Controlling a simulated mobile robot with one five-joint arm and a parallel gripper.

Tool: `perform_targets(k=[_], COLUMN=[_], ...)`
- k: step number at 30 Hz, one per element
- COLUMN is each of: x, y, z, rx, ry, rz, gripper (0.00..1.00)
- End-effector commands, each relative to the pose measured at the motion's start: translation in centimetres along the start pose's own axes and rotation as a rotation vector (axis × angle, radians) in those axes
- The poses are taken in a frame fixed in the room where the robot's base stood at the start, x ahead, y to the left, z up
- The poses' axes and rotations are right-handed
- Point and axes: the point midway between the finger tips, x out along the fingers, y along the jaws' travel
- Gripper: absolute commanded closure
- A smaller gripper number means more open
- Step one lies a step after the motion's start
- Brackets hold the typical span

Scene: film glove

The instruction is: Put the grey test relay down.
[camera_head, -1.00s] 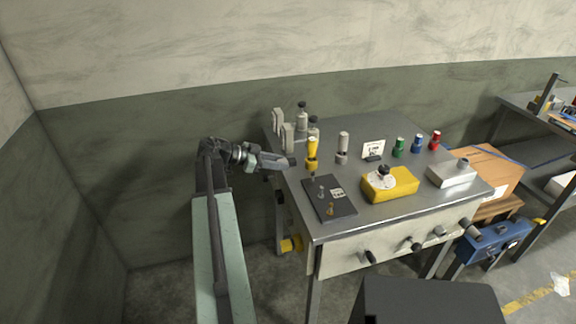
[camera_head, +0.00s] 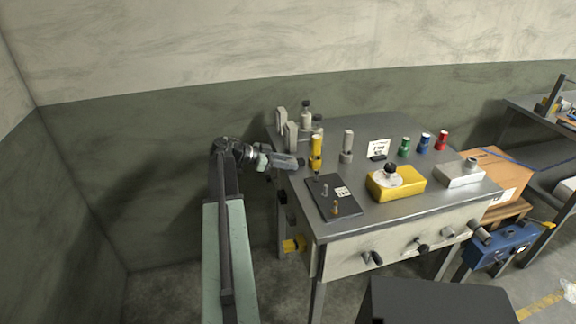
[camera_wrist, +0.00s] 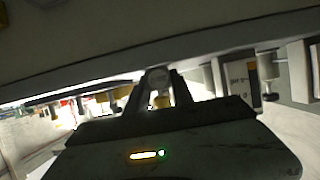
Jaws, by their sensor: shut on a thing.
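My gripper (camera_head: 296,163) is at the left edge of the grey metal workbench (camera_head: 368,222), about level with its top, pointing right. In the wrist view, its two dark fingers (camera_wrist: 158,92) are closed on a small grey thing with a rounded end (camera_wrist: 157,76), which I take as the grey test relay. The fingers and the angle hide most of it. In the head view, the held piece is too small and dark to tell from the fingertips. I cannot tell whether it touches the bench.
A yellow box (camera_head: 408,185) is farther right. Bare bench lies between the mat and the yellow box.

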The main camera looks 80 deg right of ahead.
Motion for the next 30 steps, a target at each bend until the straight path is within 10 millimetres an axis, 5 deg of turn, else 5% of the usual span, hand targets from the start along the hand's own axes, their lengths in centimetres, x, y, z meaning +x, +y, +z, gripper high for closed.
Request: perform_targets(k=[1, 2, 4, 16, 30], x=[0.1, 0.1, 0.0, -0.6, -11.0], y=[0.0, 0.0, 0.0, -0.1, -0.1], z=[0.3, 0.2, 0.2, -0.3, -0.4], rx=[0.000, 0.000, 0.000, -0.001, -0.001], ry=[0.000, 0.000, 0.000, 0.000, 0.000], rz=[0.000, 0.000, 0.000, -0.002, -0.004], gripper=[1.00, 0.66, 0.50, 0.50, 0.50])
